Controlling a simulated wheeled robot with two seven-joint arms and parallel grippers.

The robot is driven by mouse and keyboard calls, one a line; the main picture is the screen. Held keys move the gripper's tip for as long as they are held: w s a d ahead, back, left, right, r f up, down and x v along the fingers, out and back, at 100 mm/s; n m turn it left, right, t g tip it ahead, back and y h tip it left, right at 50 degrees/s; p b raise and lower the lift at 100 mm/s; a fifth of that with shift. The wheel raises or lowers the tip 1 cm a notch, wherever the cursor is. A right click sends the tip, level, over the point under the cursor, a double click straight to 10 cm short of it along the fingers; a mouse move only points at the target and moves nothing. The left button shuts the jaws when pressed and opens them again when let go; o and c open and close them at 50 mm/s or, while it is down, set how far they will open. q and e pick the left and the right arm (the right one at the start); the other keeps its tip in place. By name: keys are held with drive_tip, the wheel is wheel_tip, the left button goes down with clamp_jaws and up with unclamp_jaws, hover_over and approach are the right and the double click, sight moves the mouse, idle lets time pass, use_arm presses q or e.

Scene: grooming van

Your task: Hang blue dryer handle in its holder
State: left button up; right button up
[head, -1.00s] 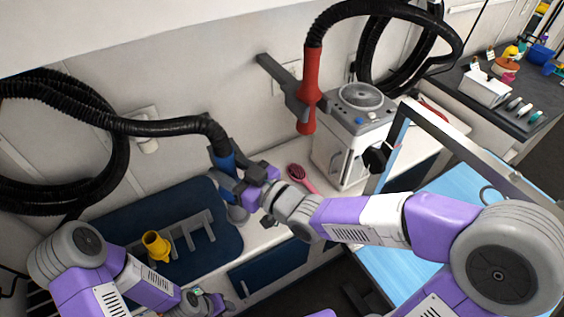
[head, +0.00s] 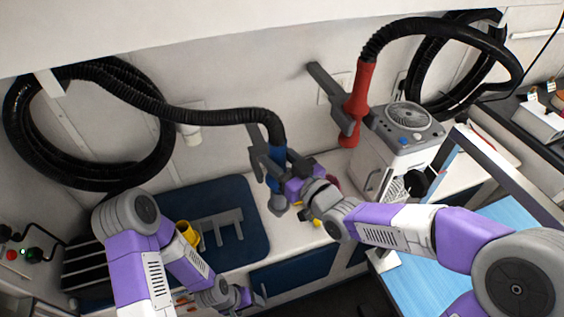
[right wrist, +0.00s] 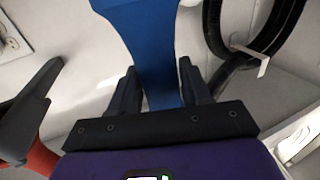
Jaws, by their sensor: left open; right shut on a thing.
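The blue dryer handle (head: 275,157) hangs roughly upright from a black hose near the wall, with a grey lower end. My right gripper (head: 279,170) is shut on it; the right wrist view shows the blue handle (right wrist: 152,45) between the two dark fingers (right wrist: 160,95). A grey wall bracket, seemingly its holder (head: 256,137), is right beside the handle. Fingers and handle overlap it, so I cannot tell whether the handle sits in it. My left gripper (head: 250,299) is open and empty, low in the head view.
A red dryer handle (head: 358,98) sits in a similar grey holder (head: 325,88) to the right, above a grey-white machine (head: 404,130). Coiled black hose (head: 20,125) hangs at left. A dark blue mat (head: 250,225) bears a grey rack and a yellow object (head: 187,233).

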drive_tip(key=shift+w+a+f, duration=0.1)
drive_tip(key=shift+w+a, duration=0.05)
drive_tip(key=shift+w, duration=0.35)
drive_tip(key=shift+w+a, duration=0.15)
drive_tip(key=shift+w, duration=0.35)
drive_tip(key=w+a+b, duration=0.1)
drive_tip(key=w+a, duration=0.1)
drive_tip(key=w, duration=0.4)
drive_tip(key=shift+w, duration=0.35)
drive_tip(key=shift+a, duration=0.1)
drive_tip(key=shift+s+b, duration=0.1)
drive_tip(key=shift+b, duration=0.25)
drive_tip(key=shift+f+b, duration=0.3)
drive_tip(key=shift+b, duration=0.15)
idle(0.3)
drive_tip(key=shift+f+b, duration=0.3)
drive_tip(key=shift+b, duration=0.05)
